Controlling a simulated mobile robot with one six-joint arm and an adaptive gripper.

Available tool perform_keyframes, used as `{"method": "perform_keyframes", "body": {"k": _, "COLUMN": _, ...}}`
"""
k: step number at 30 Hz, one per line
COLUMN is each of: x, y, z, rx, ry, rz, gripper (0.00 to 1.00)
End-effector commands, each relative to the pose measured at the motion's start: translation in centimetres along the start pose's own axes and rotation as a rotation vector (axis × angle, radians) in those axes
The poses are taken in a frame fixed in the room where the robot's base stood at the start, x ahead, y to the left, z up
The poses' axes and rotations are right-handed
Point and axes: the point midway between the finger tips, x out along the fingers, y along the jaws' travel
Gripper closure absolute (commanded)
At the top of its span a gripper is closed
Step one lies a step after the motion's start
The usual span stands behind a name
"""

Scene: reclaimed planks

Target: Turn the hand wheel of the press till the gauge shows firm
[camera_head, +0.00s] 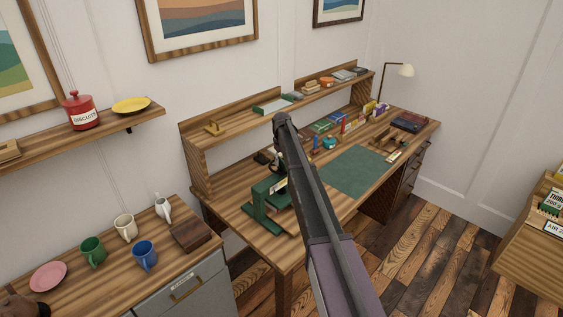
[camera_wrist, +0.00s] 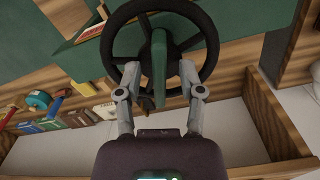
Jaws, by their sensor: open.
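The green press (camera_head: 263,207) stands on the near left end of the wooden desk, partly hidden behind my arm. Its black hand wheel (camera_wrist: 117,45) fills the top of the wrist view. A green bar (camera_wrist: 159,62) shows across the wheel's middle. My gripper (camera_wrist: 160,80) is open at the wheel, with one grey finger on each side of the green bar. I cannot tell whether the fingers touch the bar or the rim. In the head view the wheel and fingertips are mostly hidden by my arm. I cannot make out a gauge reading in either view.
The desk (camera_head: 229,197) carries a green mat (camera_head: 357,171) right of the press, with small boxes and books behind. A raised shelf (camera_head: 235,120) runs along its back. A cabinet at lower left holds mugs, including a blue mug (camera_head: 145,256).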

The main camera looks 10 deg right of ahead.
Motion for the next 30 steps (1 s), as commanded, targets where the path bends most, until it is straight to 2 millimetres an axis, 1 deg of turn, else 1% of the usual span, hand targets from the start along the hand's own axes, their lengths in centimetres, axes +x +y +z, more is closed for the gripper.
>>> {"method": "perform_keyframes", "body": {"k": 8, "x": 0.00, "y": 0.01, "z": -0.02, "rx": -0.134, "ry": 0.000, "rz": 0.000, "gripper": 0.50}}
{"method": "perform_keyframes", "body": {"k": 30, "x": 0.00, "y": 0.02, "z": -0.01, "rx": -0.622, "ry": 0.000, "rz": 0.000, "gripper": 0.50}}
